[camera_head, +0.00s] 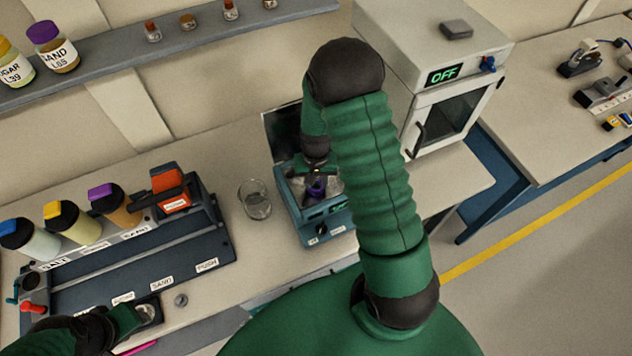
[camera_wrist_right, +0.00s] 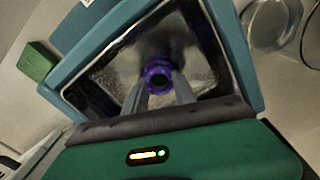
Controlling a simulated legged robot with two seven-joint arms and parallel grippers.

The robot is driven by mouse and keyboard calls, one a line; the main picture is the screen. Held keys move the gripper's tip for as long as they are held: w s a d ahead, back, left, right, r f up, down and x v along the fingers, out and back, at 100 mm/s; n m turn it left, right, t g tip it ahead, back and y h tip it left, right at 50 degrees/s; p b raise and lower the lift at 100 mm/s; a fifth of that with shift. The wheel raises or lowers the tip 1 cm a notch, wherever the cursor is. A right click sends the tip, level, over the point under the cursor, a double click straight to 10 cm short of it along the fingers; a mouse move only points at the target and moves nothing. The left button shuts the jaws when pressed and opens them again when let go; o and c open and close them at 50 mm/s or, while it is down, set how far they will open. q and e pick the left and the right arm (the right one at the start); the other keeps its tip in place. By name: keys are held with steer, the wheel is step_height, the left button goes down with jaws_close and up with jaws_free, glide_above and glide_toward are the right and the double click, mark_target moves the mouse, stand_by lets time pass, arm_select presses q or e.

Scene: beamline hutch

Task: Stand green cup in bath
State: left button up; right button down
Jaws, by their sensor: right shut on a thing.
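The bath is a blue box with a shiny metal basin and a raised dark lid; its blue wall (camera_head: 294,212) shows mid-bench in the head view and its rim (camera_wrist_right: 236,50) in the wrist view. My right gripper (camera_head: 317,180) points down into the basin. In the wrist view its fingers (camera_wrist_right: 160,92) are shut on a small purple ring-shaped thing (camera_wrist_right: 158,78) with a dark centre. Its lower part is hidden; I cannot tell whether it touches the floor. No clearly green cup shows. My left gripper (camera_head: 142,316) is low at left by the dispenser; its jaws are unclear.
A clear glass beaker (camera_head: 255,200) stands just left of the bath. A dispenser rack (camera_head: 130,255) with capped bottles fills the bench's left. A white oven (camera_head: 445,75) reading OFF stands at right. A shelf (camera_head: 110,72) with jars runs behind.

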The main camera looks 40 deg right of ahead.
steer(key=c, duration=1.3)
jaws_free()
steer(key=shift+o, duration=1.1)
steer(key=shift+d+f, duration=0.1)
steer(key=shift+d, duration=0.05)
steer(key=shift+o, duration=0.2)
steer(key=shift+s+d, duration=0.15)
steer(key=shift+d, duration=0.3)
steer(key=shift+a+f, duration=0.1)
steer(key=shift+a, duration=0.2)
steer(key=shift+d, duration=0.15)
